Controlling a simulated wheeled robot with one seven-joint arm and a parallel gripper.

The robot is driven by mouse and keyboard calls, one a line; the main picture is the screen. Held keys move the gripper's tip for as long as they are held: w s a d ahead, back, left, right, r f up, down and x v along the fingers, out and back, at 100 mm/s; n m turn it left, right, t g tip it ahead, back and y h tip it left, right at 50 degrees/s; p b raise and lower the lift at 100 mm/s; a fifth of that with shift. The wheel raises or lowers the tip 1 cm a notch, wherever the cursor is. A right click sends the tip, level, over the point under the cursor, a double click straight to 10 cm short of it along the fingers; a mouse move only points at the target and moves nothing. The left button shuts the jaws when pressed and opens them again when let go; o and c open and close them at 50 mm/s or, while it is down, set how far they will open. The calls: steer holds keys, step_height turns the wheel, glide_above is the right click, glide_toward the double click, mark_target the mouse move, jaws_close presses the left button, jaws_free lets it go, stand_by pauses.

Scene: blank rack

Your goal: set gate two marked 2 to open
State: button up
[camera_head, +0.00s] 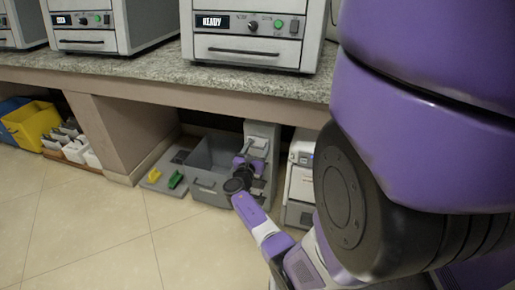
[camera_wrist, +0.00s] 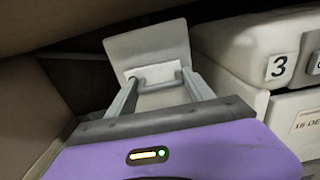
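No mark 2 is readable in either view. A pale grey upright panel (camera_wrist: 150,48) with a bar handle (camera_wrist: 157,82) stands ahead of my gripper in the wrist view. In the head view, a grey post (camera_head: 262,130) with a pale handle (camera_head: 257,146) stands under the counter. My gripper (camera_head: 250,160) is low in front of this post. In the wrist view its two grey fingers (camera_wrist: 158,90) are spread apart, with the bar handle between or just beyond their tips. I cannot tell whether they touch it.
A grey bin (camera_head: 208,165) is left of the post, beside a mat (camera_head: 155,182) with yellow and green pieces. The counter (camera_head: 150,76) overhangs the space. The floor (camera_head: 100,230) is clear in front.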

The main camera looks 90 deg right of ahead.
jaws_close()
steer(key=p+v, duration=0.3)
steer(key=v, duration=0.3)
steer(key=shift+a, duration=0.25)
steer(key=o, duration=0.9)
jaws_free()
steer(key=shift+a, duration=0.1)
steer(key=p+v, duration=0.2)
steer(key=v, duration=0.5)
steer(key=shift+w+a, duration=0.2)
steer(key=shift+a, duration=0.1)
